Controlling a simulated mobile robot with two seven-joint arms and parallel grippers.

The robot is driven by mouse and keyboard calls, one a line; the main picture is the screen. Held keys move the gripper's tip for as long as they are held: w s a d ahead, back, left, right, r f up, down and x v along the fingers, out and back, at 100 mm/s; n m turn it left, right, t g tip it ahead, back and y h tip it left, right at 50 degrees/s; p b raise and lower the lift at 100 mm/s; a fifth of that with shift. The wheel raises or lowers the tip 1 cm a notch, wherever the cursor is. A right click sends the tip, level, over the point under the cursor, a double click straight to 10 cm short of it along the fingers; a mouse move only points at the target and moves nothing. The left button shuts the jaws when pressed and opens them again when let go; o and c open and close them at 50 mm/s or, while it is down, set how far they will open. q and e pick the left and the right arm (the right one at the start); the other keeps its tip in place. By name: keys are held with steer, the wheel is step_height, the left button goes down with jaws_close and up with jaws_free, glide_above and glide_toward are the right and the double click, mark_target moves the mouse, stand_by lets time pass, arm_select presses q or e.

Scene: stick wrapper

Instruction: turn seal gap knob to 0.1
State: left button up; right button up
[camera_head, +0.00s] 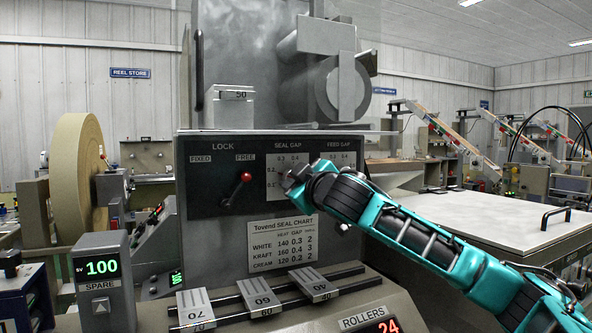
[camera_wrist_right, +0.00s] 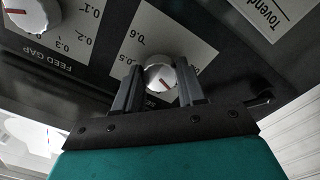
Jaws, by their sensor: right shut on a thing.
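The seal gap knob (camera_wrist_right: 161,72) is a round white knob with a red mark. It shows between the two dark fingers of my right gripper (camera_wrist_right: 160,88), which is shut on it. I cannot tell which number the mark points at. My left gripper is out of view.
The feed gap knob (camera_wrist_right: 24,12) is close by, on its own plate (camera_head: 345,158). A lock lever with a red ball (camera_head: 246,177) stands left of the dials. A seal chart (camera_head: 283,243) is below. Sliding blocks (camera_head: 258,292) sit on rails in front.

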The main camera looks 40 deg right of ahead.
steer(key=shift+n+p, duration=1.85)
steer(key=shift+n, duration=2.45)
steer(key=o, duration=1.1)
steer(key=shift+c, duration=0.2)
steer(key=shift+s, duration=0.15)
